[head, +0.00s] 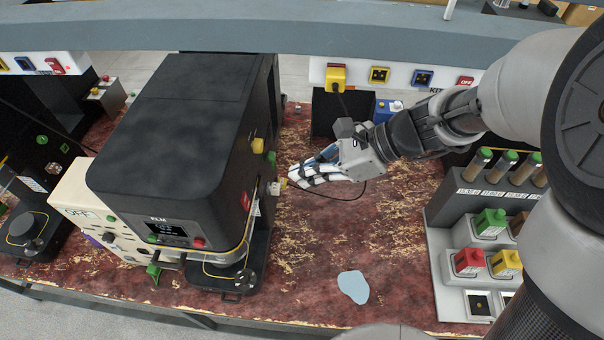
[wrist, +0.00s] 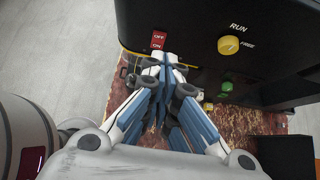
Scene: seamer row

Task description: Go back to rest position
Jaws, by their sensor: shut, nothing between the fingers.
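My gripper (head: 293,178) is shut and empty in the head view. Its fingertips point left at the right side of a large black machine (head: 170,110) with a small display. The tips are close to a small pale switch box on that side; I cannot tell whether they touch it. In the wrist view my gripper (wrist: 170,68) has its fingertips together below the red OFF/ON switch (wrist: 158,40) on the machine's dark side. A yellow RUN/FREE knob (wrist: 228,45) and a green button (wrist: 227,86) are to the right of the fingers.
A grey rack (head: 445,255) with several coloured blocks and green-capped tubes stands at the right. A pale blue patch (head: 353,286) lies on the worn red bench (head: 320,230). A grey beam (head: 300,28) crosses the back. A yellow plug (head: 336,76) sits on the rear panel.

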